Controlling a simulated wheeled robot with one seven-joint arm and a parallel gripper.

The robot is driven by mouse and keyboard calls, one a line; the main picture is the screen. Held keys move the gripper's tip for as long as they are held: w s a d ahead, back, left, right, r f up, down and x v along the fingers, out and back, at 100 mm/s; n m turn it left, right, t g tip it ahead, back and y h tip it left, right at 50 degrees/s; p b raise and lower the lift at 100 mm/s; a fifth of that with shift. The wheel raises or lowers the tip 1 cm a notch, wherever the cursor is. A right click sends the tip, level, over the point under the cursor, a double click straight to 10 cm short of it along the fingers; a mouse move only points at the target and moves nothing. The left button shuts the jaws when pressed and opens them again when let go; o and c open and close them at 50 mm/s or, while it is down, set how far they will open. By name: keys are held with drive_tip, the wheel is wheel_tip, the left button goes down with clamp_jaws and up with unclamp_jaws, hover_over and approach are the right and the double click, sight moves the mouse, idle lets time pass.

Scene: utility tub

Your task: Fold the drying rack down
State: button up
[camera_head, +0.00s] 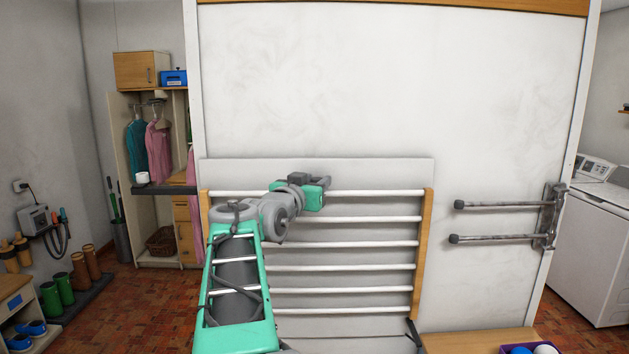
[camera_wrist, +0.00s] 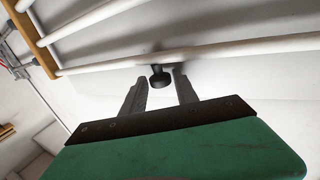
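The drying rack (camera_head: 427,240) stands upright against a pale panel on the wall, with wooden side rails and several white rods. Its rods and one wooden rail (camera_wrist: 38,42) also show in the wrist view. A small dark knob (camera_wrist: 160,77) sits on the pale surface close to the nearest white rod. My gripper (camera_wrist: 160,80) is open, with the knob between or just beyond its two fingertips; I cannot tell whether they touch it. In the head view my gripper (camera_head: 318,190) is at the top rod and hides part of it, and the knob cannot be made out there.
Two dark bars on a wall bracket (camera_head: 550,215) stick out right of the rack. A wooden surface (camera_head: 475,341) with a purple bin (camera_head: 540,348) lies below right. A white washer (camera_head: 590,250) stands far right, an open wardrobe (camera_head: 125,190) at left. The wall above the rack is bare.

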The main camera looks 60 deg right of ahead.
drive_tip(key=shift+c, duration=0.3)
clamp_jaws()
drive_tip(key=shift+a, duration=0.1)
idle(1.0)
